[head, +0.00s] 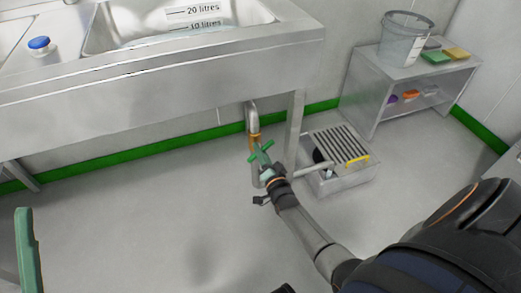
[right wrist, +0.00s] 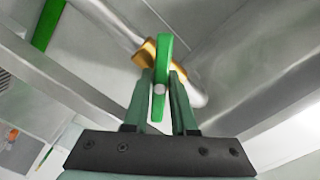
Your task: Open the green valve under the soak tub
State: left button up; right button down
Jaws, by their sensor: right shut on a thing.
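The soak tub is the steel basin (head: 180,38) with litre marks at the top left. A bent steel drain pipe (head: 251,110) comes down under it to a brass valve body (head: 254,137). The green valve handle (head: 262,152) sits on the brass. My right gripper (head: 265,168) is at the handle. In the right wrist view, the green handle (right wrist: 164,75) stands between the two fingers (right wrist: 160,95), in front of the brass body (right wrist: 145,52). A pale green upright piece (head: 28,250) at the lower left may be a finger of my left gripper; its jaws do not show.
A floor drain box with a slatted grate (head: 338,143) stands right of the pipe, near the tub's leg (head: 295,130). A low steel shelf (head: 372,92) with a clear bucket (head: 402,42) is at the right. The floor left of my right arm is clear.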

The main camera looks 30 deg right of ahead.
jog(key=n, duration=0.5)
jog(key=shift+n+p, duration=0.3)
jog(key=shift+n, duration=2.3)
jog(key=c, duration=0.7)
grip_release()
